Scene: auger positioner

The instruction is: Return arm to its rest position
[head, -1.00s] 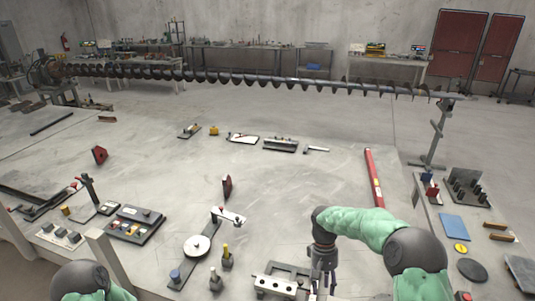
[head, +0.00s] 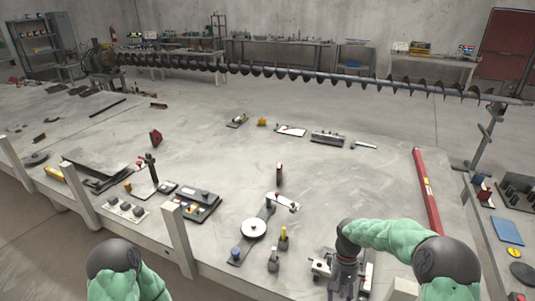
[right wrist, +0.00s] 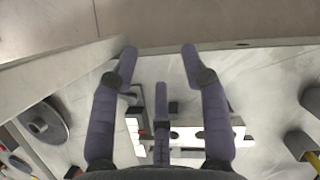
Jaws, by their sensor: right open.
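My right arm (head: 405,240) reaches in from the lower right. Its gripper (head: 345,288) points down near the table's front edge, beside a small white block fixture (head: 320,267). In the right wrist view the gripper's fingers (right wrist: 160,70) are spread open with nothing between them. The white fixture with dark holes (right wrist: 190,135) shows below and behind the fingers; contact cannot be told. My left arm (head: 122,275) shows at the lower left; its gripper is out of view.
The pale table (head: 340,190) carries a round white disc on a bar (head: 253,229), yellow-topped posts (head: 284,238), a black switch box (head: 195,204) and a red level (head: 427,190). A long auger (head: 300,74) spans the back. The table's middle is mostly clear.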

